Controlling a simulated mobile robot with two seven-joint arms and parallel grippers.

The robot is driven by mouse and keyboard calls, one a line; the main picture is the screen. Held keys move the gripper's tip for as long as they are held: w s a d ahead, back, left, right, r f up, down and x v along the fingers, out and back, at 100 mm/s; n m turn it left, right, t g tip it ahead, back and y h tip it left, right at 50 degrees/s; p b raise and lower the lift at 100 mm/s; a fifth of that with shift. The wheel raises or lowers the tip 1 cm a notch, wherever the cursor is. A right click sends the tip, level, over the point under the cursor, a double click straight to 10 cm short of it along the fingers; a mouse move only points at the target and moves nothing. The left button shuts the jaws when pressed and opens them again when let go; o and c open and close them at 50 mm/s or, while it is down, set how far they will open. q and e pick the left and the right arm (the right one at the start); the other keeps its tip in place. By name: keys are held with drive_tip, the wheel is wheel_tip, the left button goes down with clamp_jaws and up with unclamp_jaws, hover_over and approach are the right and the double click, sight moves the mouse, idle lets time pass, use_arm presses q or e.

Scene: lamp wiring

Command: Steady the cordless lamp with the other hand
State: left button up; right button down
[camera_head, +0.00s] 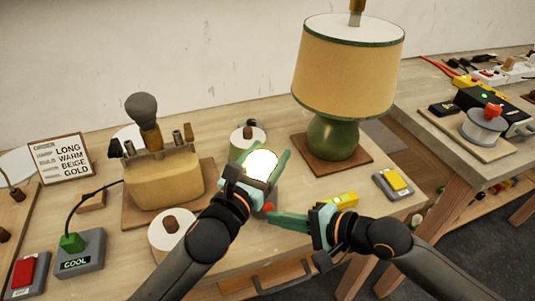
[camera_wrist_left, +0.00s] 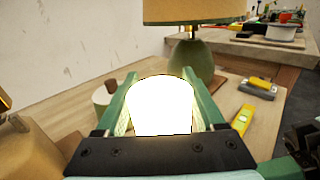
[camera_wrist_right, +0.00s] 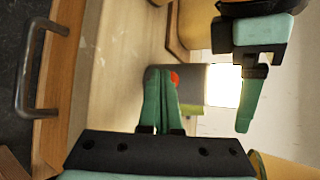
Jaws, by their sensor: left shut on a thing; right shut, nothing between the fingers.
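A glowing white rounded bulb (camera_head: 261,164) is between the fingers of my left gripper (camera_head: 264,162), which is shut on it. It fills the gap between the fingers in the left wrist view (camera_wrist_left: 161,105). In the right wrist view it sits against a grey body (camera_wrist_right: 190,80) with a red part (camera_wrist_right: 174,77). My right gripper (camera_head: 274,219) is shut and empty just below, its tips close to the red part; I cannot tell if they touch. A green table lamp (camera_head: 331,138) with a beige shade (camera_head: 348,70) stands upright behind, with no cord visible.
A beige base with sockets (camera_head: 163,178) stands left, and a white spool (camera_head: 172,230) in front of it. A yellow tool (camera_head: 342,200) and a grey switch box with a yellow button (camera_head: 396,182) lie right. A drawer handle (camera_wrist_right: 30,65) is at the table front.

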drive_tip(key=shift+w+a, duration=0.1)
drive_tip(key=shift+w, duration=0.25)
drive_tip(key=shift+s, duration=0.1)
drive_tip(key=shift+s+d, duration=0.2)
drive_tip(key=shift+s, duration=0.15)
use_arm(q)
drive_tip(key=o, duration=1.5)
drive_tip(key=shift+o, duration=0.2)
use_arm(e)
drive_tip(key=s, duration=0.2)
drive_tip(key=s+d, duration=0.1)
drive_tip(key=s, duration=0.2)
drive_tip(key=shift+s+d, duration=0.35)
drive_tip(key=shift+d, duration=0.05)
